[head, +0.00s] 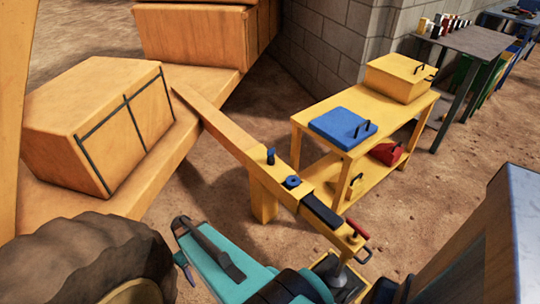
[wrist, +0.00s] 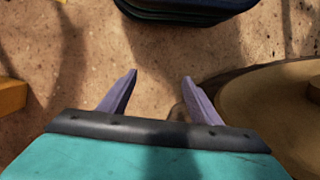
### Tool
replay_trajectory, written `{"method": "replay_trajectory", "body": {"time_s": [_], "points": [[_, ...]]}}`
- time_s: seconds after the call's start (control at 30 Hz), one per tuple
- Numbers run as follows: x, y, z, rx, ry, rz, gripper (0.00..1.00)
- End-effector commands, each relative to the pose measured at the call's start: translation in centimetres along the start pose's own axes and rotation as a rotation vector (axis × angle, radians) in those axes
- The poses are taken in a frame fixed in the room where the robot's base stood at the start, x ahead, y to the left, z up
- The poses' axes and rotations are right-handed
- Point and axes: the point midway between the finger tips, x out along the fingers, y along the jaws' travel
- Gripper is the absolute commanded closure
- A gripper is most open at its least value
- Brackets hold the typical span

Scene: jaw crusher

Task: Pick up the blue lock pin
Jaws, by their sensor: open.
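The blue lock pin (head: 270,156) appears as a small dark blue upright piece on the orange beam (head: 225,130). A blue ring-like piece (head: 292,182) lies on the beam just nearer than it. My gripper (wrist: 158,84) is open, with its two purple fingers apart and only bare ground between them. In the head view, my teal arm end is at the lower left, between the big tyre and the beam, well apart from the pin. The pin cannot be made out in the wrist view.
A big tyre (head: 90,262) stands at the lower left. A yellow table (head: 345,112) right of the beam bears a blue case (head: 342,127) and a yellow box (head: 398,80); a red case (head: 387,153) is on its lower shelf. A red-handled piece (head: 357,228) is at the beam's near end.

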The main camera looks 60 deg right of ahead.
Motion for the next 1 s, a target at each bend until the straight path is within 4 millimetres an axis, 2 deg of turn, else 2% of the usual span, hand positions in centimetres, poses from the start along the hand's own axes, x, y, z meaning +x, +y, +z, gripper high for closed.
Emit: {"method": "replay_trajectory", "body": {"time_s": [0.03,0.2,0.37,0.5,0.77,1.0], "points": [[-1.2,1.6,-1.5,0.013,0.028,-0.010,0.42],[-5.1,6.4,-4.6,0.035,0.111,-0.034,0.42],[-9.0,11.6,-6.8,0.056,0.191,-0.046,0.42],[-12.7,16.6,-8.0,0.074,0.260,-0.047,0.42],[-19.9,26.7,-8.1,0.108,0.387,-0.026,0.42],[-26.8,36.4,-5.8,0.139,0.496,0.017,0.42]]}}
